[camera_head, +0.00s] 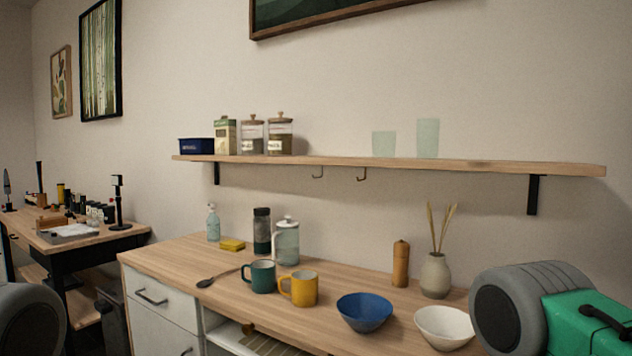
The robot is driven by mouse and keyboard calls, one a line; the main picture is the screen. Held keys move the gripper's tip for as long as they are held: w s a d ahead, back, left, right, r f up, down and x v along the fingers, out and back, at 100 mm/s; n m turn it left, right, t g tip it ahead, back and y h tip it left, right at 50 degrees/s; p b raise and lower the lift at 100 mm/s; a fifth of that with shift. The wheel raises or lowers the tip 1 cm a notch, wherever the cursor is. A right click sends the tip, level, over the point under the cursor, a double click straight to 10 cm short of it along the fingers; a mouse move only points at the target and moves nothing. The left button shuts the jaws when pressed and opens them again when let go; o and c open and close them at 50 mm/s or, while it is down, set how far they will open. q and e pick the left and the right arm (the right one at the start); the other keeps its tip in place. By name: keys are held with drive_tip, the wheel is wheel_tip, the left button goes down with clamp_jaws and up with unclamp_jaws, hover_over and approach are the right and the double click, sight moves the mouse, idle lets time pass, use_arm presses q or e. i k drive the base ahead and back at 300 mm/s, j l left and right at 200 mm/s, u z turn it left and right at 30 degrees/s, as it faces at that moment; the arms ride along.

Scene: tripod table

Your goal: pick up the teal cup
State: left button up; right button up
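The teal cup (262,276) stands upright on the wooden counter (180,262), left of the middle. Its handle points left. A yellow cup (304,289) stands close on its right. Parts of my own arms show at the lower left and lower right edges. Neither of my grippers is in view, and nothing is seen touching the teal cup.
Behind the teal cup are a glass press (286,243), a dark jar (262,232) and a yellow sponge (232,245). A dark spoon (215,278) lies to its left. A blue bowl (364,312) and white bowl (445,327) stand to the right. A shelf (340,161) hangs above.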

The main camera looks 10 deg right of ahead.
sight(263, 280)
drive_tip(key=i+j, duration=0.35)
drive_tip(key=j, duration=0.15)
drive_tip(key=i+j, duration=0.35)
drive_tip(key=j, duration=0.1)
